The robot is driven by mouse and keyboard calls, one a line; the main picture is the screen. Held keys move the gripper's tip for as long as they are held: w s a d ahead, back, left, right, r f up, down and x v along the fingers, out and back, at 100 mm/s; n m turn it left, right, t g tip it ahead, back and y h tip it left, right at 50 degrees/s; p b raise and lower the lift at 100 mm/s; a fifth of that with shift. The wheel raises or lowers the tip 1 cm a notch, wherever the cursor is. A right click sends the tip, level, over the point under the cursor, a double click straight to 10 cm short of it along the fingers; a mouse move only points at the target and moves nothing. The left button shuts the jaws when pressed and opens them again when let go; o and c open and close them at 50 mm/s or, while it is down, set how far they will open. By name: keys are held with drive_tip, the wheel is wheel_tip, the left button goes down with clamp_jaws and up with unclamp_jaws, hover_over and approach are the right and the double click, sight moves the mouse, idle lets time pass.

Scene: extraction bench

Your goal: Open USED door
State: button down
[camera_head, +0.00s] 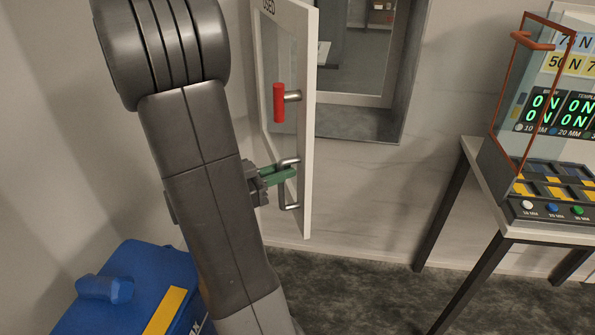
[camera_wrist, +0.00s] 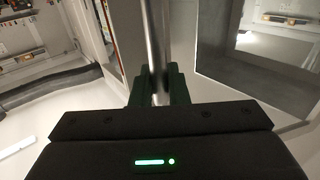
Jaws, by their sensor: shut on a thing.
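The USED door (camera_head: 306,130) is a white-framed glass door, swung open from the wall recess toward the left in the head view. Its label is partly cut off at the top edge. A metal bar handle (camera_head: 291,184) sits low on the door. My gripper (camera_head: 280,174), with green fingers, is shut on this handle. In the wrist view the handle (camera_wrist: 158,45) runs upright between the green fingers (camera_wrist: 159,88). A red grip (camera_head: 279,102) on a metal stub sits higher on the door. My arm covers part of the scene left of the door.
The recess (camera_head: 398,75) in the wall behind the door is exposed. A blue box (camera_head: 135,275) stands at lower left, close to my arm. A table (camera_head: 480,185) with a display panel and a red-framed clear cover stands at right. Dark floor lies between.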

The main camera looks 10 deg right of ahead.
drive_tip(key=shift+a, duration=0.45)
drive_tip(key=c, duration=1.5)
unclamp_jaws()
drive_tip(key=v, duration=0.7)
drive_tip(key=shift+s+a+b, duration=0.15)
drive_tip(key=shift+a+b, duration=0.1)
drive_tip(key=shift+b, duration=0.15)
drive_tip(key=shift+c, duration=0.4)
